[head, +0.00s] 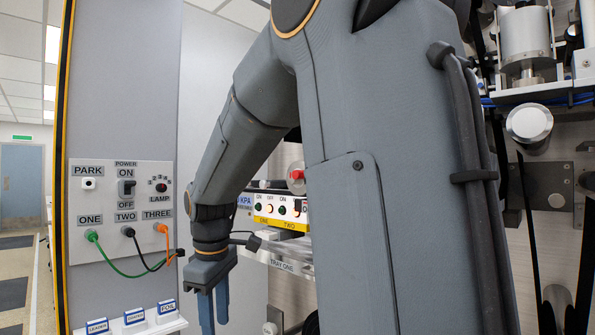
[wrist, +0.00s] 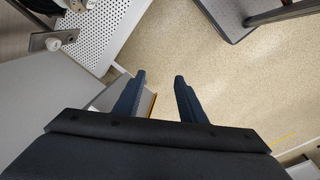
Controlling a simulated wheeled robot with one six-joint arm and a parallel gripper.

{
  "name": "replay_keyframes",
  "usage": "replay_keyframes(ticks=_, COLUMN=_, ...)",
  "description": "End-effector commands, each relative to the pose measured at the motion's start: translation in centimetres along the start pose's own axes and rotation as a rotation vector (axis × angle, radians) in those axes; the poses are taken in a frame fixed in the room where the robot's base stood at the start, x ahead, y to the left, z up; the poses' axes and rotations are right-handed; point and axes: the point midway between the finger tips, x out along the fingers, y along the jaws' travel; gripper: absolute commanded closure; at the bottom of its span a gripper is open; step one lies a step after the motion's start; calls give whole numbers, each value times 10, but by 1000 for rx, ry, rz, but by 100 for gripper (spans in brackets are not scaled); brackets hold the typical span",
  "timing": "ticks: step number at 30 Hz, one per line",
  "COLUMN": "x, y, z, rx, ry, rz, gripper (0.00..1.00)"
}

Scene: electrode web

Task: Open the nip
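My gripper (head: 214,308) hangs pointing down at the lower left of the head view, left of the machine front. In the wrist view my gripper (wrist: 160,78) has its two dark fingers apart with nothing between them, over bare floor. I cannot tell for sure which part is the nip. A silver roller (head: 529,122) shows at the right of the head view. A red knob (head: 297,175) shows behind my arm, above a yellow control strip (head: 280,222) with ON and OFF buttons. My arm hides much of the machine.
A wall panel (head: 120,212) at left carries a power switch, a lamp knob and green, black and orange cables. A labelled shelf (head: 130,324) is below it. TRAY ONE (head: 282,265) is near my wrist.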

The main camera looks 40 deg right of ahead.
Motion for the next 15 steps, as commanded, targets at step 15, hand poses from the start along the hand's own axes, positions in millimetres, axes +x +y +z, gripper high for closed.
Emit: replay_keyframes(ticks=15, x=-310, y=194, z=80, rx=-827, ry=-171, rz=207, gripper=63)
